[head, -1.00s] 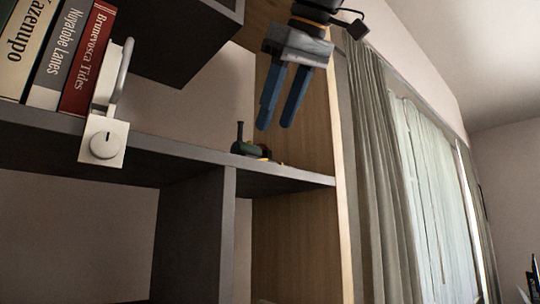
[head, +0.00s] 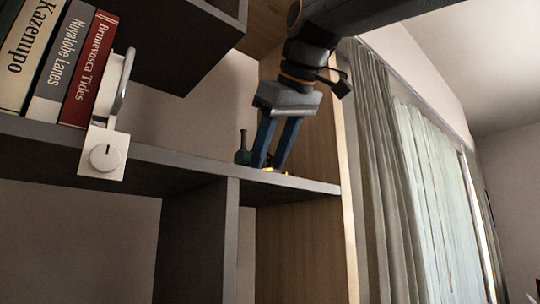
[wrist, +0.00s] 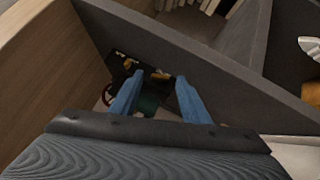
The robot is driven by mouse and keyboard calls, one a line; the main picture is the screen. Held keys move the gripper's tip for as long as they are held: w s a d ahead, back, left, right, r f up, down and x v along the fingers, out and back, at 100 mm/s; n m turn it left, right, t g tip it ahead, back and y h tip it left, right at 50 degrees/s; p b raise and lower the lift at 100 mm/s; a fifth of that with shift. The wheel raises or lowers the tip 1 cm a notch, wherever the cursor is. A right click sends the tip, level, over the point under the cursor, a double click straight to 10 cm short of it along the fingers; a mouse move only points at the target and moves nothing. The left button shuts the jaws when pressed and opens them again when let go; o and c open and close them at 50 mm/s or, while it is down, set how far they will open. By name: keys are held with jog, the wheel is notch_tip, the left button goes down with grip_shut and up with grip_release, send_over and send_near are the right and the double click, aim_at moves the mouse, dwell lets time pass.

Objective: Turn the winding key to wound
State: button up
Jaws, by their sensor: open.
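A small dark green device (head: 242,156) with an upright stem stands on the grey shelf near its right end. Yellow, brass-like parts (head: 274,170) show at its right, low on the shelf. I cannot make out a separate winding key or how it is turned. My gripper (head: 267,166) points down, open, with its blue fingers beside and partly in front of the device. In the wrist view my gripper (wrist: 160,76) has its fingers apart over the dark device, with green body (wrist: 148,103) and brass bits (wrist: 158,74) between them. Contact cannot be told.
The grey shelf (head: 195,170) ends at a wooden side panel (head: 315,150) just right of my gripper. A white plate with a round knob (head: 103,158) hangs at the shelf's front left. Books (head: 88,70) stand behind it. A dark box shelf (head: 180,60) hangs above.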

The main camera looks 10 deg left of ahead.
jog(key=c, duration=1.1)
jog(key=shift+o, duration=0.2)
jog(key=shift+w+d+r+m+g+y+p, duration=0.2)
jog(key=shift+m+g+y+p, duration=0.35)
jog(key=shift+g+p, duration=0.4)
jog(key=shift+w+d+f+m+g+y+p, duration=0.1)
jog(key=shift+w+m+g+y+p, duration=0.05)
jog(key=shift+m+g+y+p, duration=0.3)
jog(key=o, duration=1.1)
jog(key=shift+c, duration=0.2)
